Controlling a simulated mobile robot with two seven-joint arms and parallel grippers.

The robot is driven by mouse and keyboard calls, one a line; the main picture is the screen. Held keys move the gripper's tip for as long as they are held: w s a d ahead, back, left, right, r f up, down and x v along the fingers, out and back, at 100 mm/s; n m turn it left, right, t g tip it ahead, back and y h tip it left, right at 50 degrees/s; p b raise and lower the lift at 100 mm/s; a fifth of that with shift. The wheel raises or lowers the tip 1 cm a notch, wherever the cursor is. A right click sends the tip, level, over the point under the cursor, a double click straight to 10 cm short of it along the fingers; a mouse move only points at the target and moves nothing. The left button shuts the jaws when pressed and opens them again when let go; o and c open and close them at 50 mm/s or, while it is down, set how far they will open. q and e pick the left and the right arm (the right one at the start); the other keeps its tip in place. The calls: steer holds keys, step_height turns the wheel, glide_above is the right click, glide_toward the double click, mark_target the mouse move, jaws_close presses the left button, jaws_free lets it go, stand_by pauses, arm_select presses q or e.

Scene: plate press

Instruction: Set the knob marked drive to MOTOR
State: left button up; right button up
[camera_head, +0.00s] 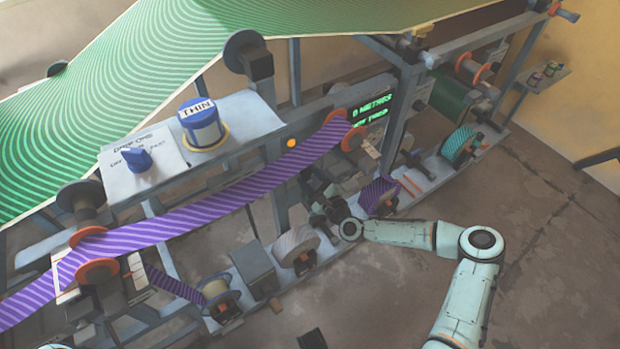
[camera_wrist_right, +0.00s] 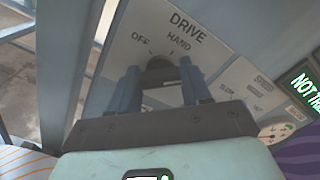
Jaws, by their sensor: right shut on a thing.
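The drive knob (camera_wrist_right: 160,68) is dark and sits on a grey panel (camera_wrist_right: 205,40) marked DRIVE, with OFF at its upper left and HAND above it. No MOTOR mark can be read; my right finger covers part of the panel there. My right gripper (camera_wrist_right: 158,78) is shut on the knob, one finger on each side. Which mark the knob points to is unclear. In the head view my right gripper (camera_head: 326,203) reaches in under the purple striped band, and the knob is hidden there. My left gripper is not seen.
A blue knob (camera_head: 137,158) and a blue cap marked THIN (camera_head: 201,122) stand on the upper housing. A purple striped band (camera_head: 205,208) runs above my right gripper. Spools (camera_head: 297,246) line the low rail. A green-lettered display (camera_head: 372,112) is nearby.

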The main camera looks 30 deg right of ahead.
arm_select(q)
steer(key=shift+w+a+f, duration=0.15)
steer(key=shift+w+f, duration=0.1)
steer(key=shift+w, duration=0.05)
arm_select(e)
steer(key=shift+d+r+m, duration=0.1)
steer(key=shift+m, duration=1.1)
steer(key=o, duration=1.1)
steer(key=shift+w, duration=0.1)
steer(key=shift+c, duration=0.2)
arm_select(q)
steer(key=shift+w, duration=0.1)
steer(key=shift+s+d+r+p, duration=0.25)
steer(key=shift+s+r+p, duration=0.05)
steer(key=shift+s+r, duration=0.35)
arm_select(e)
steer(key=s+d, duration=0.1)
steer(key=s, duration=1.2)
steer(key=shift+s, duration=0.2)
